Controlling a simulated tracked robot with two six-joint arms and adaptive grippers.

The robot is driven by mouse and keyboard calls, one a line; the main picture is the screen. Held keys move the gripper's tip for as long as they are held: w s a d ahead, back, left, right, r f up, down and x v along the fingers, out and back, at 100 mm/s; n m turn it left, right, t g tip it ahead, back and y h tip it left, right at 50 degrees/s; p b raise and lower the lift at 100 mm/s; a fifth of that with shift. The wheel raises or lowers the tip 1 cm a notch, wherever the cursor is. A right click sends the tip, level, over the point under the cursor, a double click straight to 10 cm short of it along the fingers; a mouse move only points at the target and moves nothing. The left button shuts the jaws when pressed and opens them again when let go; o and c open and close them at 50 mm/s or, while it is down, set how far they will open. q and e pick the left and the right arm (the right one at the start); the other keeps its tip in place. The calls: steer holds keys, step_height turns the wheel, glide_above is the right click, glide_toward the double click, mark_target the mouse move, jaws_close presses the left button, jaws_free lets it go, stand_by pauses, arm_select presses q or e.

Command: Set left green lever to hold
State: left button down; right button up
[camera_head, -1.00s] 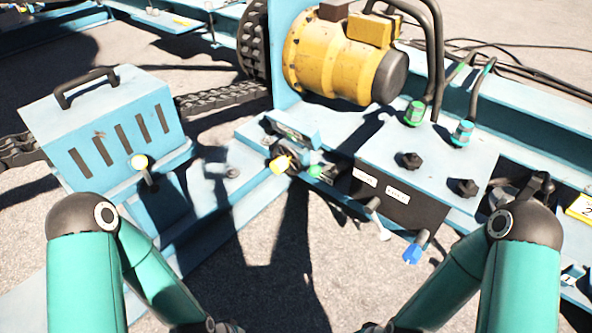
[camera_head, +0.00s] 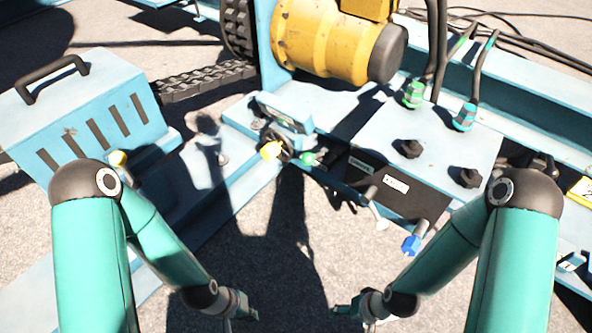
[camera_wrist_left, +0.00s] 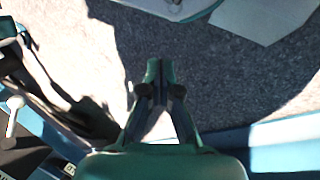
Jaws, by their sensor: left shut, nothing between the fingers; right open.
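My left gripper (camera_head: 247,315) is low in the head view, below and well apart from the green knob. In the left wrist view its fingers (camera_wrist_left: 154,68) are together with nothing between them, above grey ground. My right gripper (camera_head: 345,312) is at the lower middle, open, away from the levers; its fingertips are small there.
Right of the green knob, a dark panel (camera_head: 427,205) bears a white-tipped lever (camera_head: 379,219) and a blue-tipped lever (camera_head: 411,244). Green-banded hose fittings (camera_head: 413,94) stand on the box top. A slotted blue box (camera_head: 85,115) is at left. Bare ground lies between my arms.

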steer(key=shift+o, duration=0.8)
steer(key=shift+r, duration=0.1)
arm_select(q)
steer(key=w+d+r+n+h+p, duration=0.2)
steer(key=w+d+n+h+p, duration=0.3)
steer(key=w+d+n+h, duration=0.6)
steer(key=w+a+r+n+t, duration=0.1)
steer(key=w+a+n+t, duration=0.2)
steer(key=w, duration=0.3)
steer(key=w+a+r+n+t+y+p, duration=0.1)
steer(key=w+a+r+n+t, duration=0.1)
steer(key=w+n+t, duration=0.3)
steer(key=w+a+r+n+t, duration=0.2)
steer(key=w+a+n+t, duration=0.2)
steer(key=w, duration=0.4)
steer(key=shift+a+t+y, duration=0.25)
steer(key=shift+t+y, duration=0.15)
steer(key=shift+t, duration=0.1)
arm_select(e)
step_height(320, 180, up, 6)
